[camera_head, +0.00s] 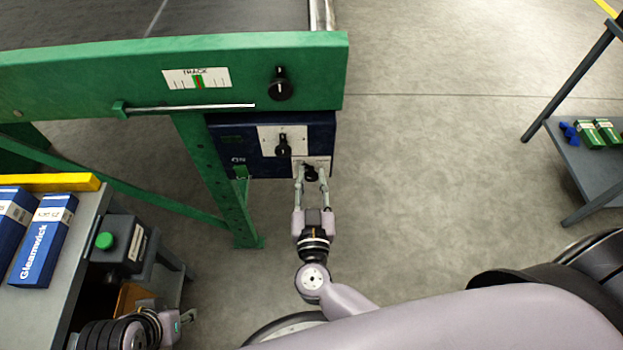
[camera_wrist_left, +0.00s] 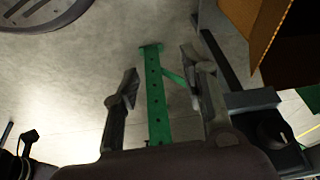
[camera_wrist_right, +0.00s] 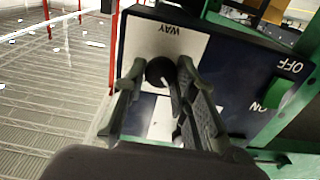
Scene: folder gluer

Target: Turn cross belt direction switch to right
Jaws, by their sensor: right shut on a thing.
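The dark blue control box (camera_head: 225,140) hangs under the green frame. A black rotary switch (camera_head: 310,174) sits on its lower white plate, and the right wrist view shows this switch (camera_wrist_right: 160,72) by an upside-down label reading "WAY". My right gripper (camera_head: 311,176) has its fingers on both sides of this switch and is shut on it; the fingers partly hide it. A second black knob (camera_head: 283,147) sits on the upper white plate, pointer upward. My left gripper (camera_wrist_left: 160,85) is open and empty, fingers wide apart, low at the left beside the grey table.
A green lever (camera_head: 241,172) marked "ON" is left of the knobs. A "TRACK" scale (camera_head: 196,78) and black knob (camera_head: 281,84) are on the frame above. A green leg (camera_head: 215,175) stands left. Blue cartons (camera_head: 45,240) lie on the left table.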

